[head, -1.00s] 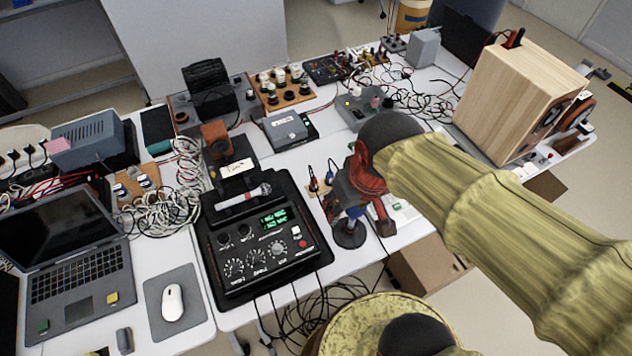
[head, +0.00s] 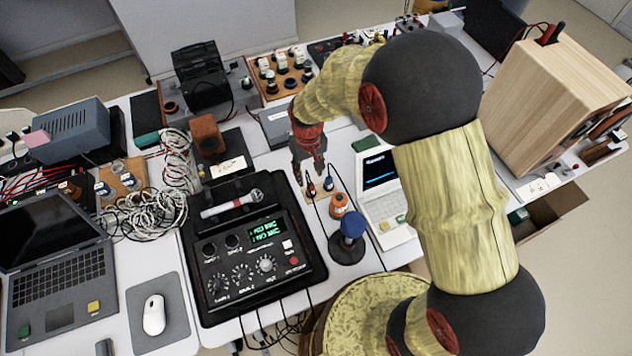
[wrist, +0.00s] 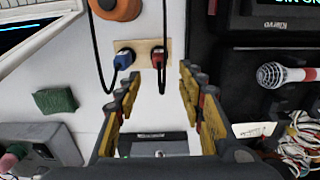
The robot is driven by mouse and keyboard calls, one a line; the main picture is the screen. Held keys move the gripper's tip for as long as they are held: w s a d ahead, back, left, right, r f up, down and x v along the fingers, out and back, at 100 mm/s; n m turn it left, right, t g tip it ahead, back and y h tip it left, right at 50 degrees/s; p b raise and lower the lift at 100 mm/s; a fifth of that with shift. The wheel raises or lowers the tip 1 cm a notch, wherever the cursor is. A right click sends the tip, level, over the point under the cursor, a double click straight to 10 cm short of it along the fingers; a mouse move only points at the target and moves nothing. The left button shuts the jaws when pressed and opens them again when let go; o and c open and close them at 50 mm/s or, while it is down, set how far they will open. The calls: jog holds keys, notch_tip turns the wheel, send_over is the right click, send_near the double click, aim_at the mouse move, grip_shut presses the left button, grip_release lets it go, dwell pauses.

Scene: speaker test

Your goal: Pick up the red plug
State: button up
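The red plug (wrist: 158,58) stands in a small wooden board (wrist: 141,48) on the white table, with a black cable running from it. The blue plug (wrist: 123,60) stands beside it on the same board. In the head view the red plug (head: 310,188) and the blue plug (head: 328,183) show just below my gripper (head: 308,168). In the wrist view my gripper (wrist: 160,76) is open and empty. The red plug lies just beyond the fingertips, between their lines. I cannot tell the exact height gap.
A black control unit (head: 297,225) with a microphone (head: 232,203) is left of the plugs. A blue-topped stand (head: 353,224), an orange object (head: 339,204) and a white device with a screen (head: 385,208) are close by on the right. A green block (wrist: 55,100) lies nearby.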

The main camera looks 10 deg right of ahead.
aim_at(311, 184)
notch_tip(311, 184, down, 3)
jog(key=shift+r+b, duration=0.1)
jog(key=shift+b, duration=0.2)
jog(key=f, duration=0.1)
jog(key=f+b, duration=0.1)
jog(key=f, duration=0.3)
jog(key=shift+s+d+b, duration=0.15)
jog(key=shift+s+b, duration=0.1)
jog(key=shift+b, duration=0.1)
jog(key=shift+r, duration=0.1)
grip_shut()
